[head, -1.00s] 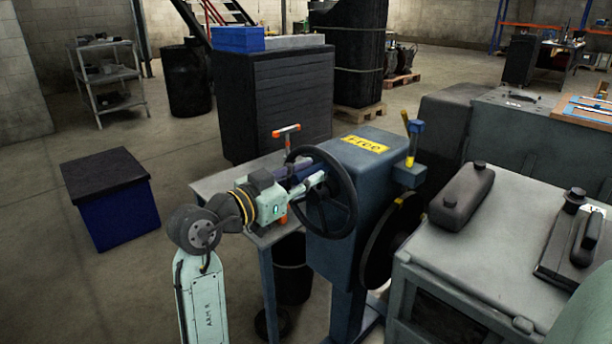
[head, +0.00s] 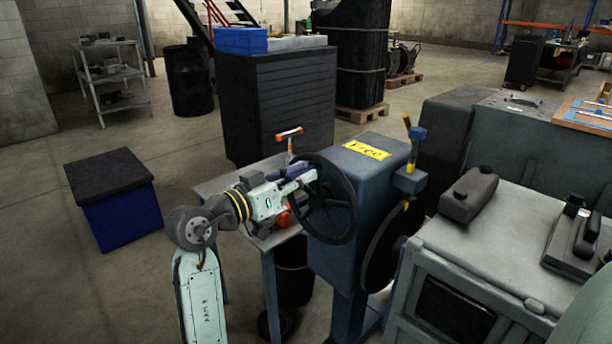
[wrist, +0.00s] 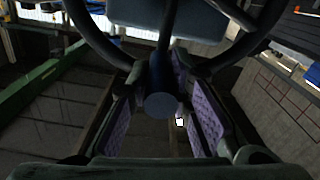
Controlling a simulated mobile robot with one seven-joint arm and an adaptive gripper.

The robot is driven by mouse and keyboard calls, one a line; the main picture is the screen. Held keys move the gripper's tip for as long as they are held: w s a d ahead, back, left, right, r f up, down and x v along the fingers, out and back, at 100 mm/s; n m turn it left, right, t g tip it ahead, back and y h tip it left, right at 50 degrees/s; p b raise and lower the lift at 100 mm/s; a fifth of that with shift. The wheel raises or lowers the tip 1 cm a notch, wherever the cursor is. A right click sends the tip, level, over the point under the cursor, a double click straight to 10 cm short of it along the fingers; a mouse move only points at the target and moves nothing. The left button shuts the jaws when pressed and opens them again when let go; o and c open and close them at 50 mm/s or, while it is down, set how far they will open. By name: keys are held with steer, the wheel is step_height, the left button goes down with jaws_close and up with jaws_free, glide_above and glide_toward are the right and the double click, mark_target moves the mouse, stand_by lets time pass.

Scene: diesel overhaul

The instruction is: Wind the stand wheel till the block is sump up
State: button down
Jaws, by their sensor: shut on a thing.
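The black stand wheel (head: 354,205) faces left on the side of a blue stand housing (head: 368,178) with a yellow label on top. My gripper (head: 306,180) reaches it from the left, at the upper left of the rim. In the wrist view the wheel's rim (wrist: 93,38) curves across the top. The round end of its handle (wrist: 161,104) sits between my purple finger pads, and my gripper is shut on this handle. A dark round plate (head: 385,248) is on the housing's right side. I cannot make out the engine block or which way up it is.
A small bench (head: 215,184) with orange-ended tools stands behind my gripper. A grey cabinet (head: 500,262) with dark canisters is close on the right. A blue box with a dark lid (head: 122,220) stands at left. The floor between box and bench is clear.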

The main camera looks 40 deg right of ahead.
steer(key=c, duration=1.4)
jaws_free()
steer(key=shift+c, duration=0.2)
steer(key=shift+a, duration=0.2)
steer(key=shift+a, duration=0.25)
steer(key=shift+s+a+f, duration=0.1)
steer(key=shift+a+f, duration=0.05)
steer(key=shift+a, duration=0.3)
steer(key=shift+s+a+f, duration=0.1)
steer(key=shift+a+f, duration=0.05)
steer(key=shift+a, duration=0.3)
steer(key=s+a, duration=0.1)
steer(key=a, duration=0.9)
steer(key=shift+r, duration=0.3)
steer(key=shift+d, duration=0.1)
steer(key=shift+c, duration=0.2)
